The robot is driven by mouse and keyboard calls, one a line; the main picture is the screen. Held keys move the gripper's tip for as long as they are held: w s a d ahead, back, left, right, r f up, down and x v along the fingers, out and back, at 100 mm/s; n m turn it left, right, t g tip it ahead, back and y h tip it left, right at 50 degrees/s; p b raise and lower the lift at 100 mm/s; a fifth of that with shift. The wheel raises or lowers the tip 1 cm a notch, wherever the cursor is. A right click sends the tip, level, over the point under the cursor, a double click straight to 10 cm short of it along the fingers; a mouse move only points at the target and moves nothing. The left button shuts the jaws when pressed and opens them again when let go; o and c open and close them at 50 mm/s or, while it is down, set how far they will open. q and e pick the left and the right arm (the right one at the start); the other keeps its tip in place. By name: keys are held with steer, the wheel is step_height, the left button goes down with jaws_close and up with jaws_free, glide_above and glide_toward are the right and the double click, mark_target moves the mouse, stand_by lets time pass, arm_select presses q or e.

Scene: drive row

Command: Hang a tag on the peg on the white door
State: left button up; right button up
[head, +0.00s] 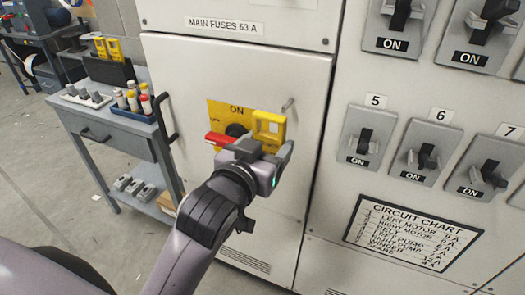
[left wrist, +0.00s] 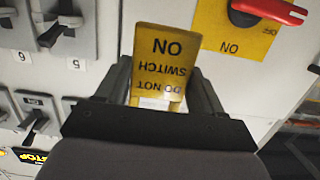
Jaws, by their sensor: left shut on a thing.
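My left gripper (head: 264,152) is shut on a yellow tag (head: 269,124), held in front of the white door (head: 190,62). In the left wrist view the tag (left wrist: 165,65) sits between the two fingers, its words "DO NOT SWITCH ON" upside down. The peg (head: 289,103) is a small grey stub on the door, just above and right of the tag in the head view. The tag and peg appear apart; the exact gap in depth is hard to tell. I cannot make out the peg in the left wrist view. My right gripper is not in view.
A yellow switch plate with a red handle (head: 216,139) is on the door, left of the tag and partly hidden by the gripper. Grey switches (head: 368,136) and a circuit chart (head: 412,232) are to the right. A grey cart (head: 125,150) with tags and bottles stands left.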

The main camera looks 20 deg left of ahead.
arm_select(q)
steer(key=shift+w, duration=0.45)
steer(key=shift+w+f, duration=0.2)
steer(key=shift+w, duration=1.35)
steer(key=shift+w+d+f+b, duration=0.1)
steer(key=shift+w+f+b, duration=0.1)
steer(key=shift+w+b, duration=1.4)
steer(key=shift+w+f+p, duration=0.35)
steer(key=shift+w+p, duration=0.3)
steer(key=shift+w, duration=0.25)
steer(key=shift+f, duration=0.1)
steer(key=o, duration=1.1)
